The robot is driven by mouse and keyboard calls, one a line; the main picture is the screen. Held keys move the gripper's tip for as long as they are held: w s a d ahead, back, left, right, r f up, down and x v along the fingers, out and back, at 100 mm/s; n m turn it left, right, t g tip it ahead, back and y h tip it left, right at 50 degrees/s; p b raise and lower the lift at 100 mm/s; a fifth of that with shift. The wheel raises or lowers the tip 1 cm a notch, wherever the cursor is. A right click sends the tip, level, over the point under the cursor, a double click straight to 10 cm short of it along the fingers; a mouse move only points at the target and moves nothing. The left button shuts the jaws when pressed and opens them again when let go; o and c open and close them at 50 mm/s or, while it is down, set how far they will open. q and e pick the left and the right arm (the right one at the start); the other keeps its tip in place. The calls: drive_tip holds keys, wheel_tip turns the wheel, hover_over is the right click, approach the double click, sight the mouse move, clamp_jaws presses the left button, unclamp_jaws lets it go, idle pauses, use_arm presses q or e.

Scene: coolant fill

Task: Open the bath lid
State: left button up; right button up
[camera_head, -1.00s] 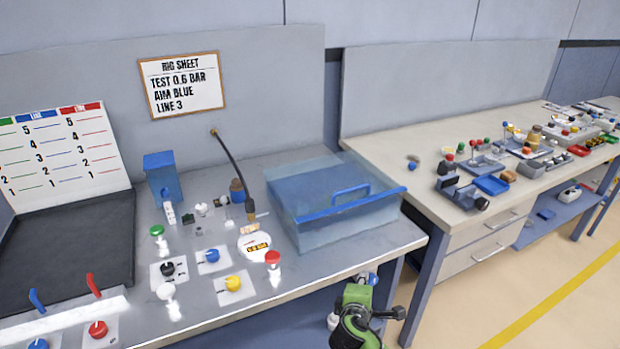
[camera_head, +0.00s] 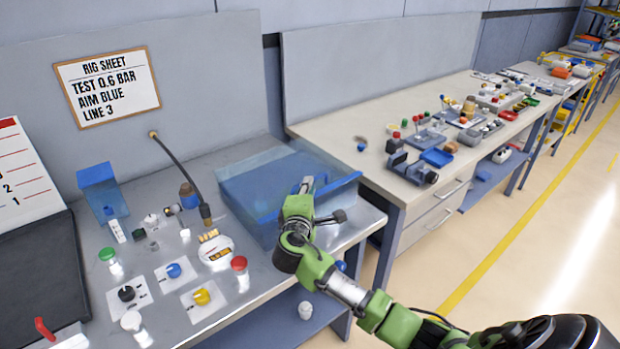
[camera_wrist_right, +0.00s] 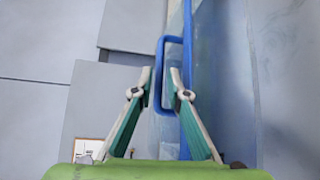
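The bath (camera_head: 262,195) is a translucent box on the bench, and its blue see-through lid lies closed on top. The lid's front edge is a blue bar (camera_head: 338,187). My right gripper (camera_head: 306,184) is over the lid at the handle and hides most of it in the head view. In the right wrist view, one bar of the blue handle (camera_wrist_right: 160,75) runs between the fingertips of my right gripper (camera_wrist_right: 161,78). The fingers are apart, with a gap showing beside the bar; contact cannot be seen. My left gripper is out of view.
Left of the bath are a blue box (camera_head: 102,190), a black hose (camera_head: 182,165), a red button (camera_head: 239,264), and yellow (camera_head: 202,297) and blue (camera_head: 174,270) knobs. A second bench (camera_head: 375,110) with many parts stands to the right. Open floor lies in front.

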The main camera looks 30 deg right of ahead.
drive_tip(key=shift+p+x, duration=0.3)
drive_tip(key=shift+x, duration=1.9)
drive_tip(key=shift+s, duration=0.1)
clamp_jaws()
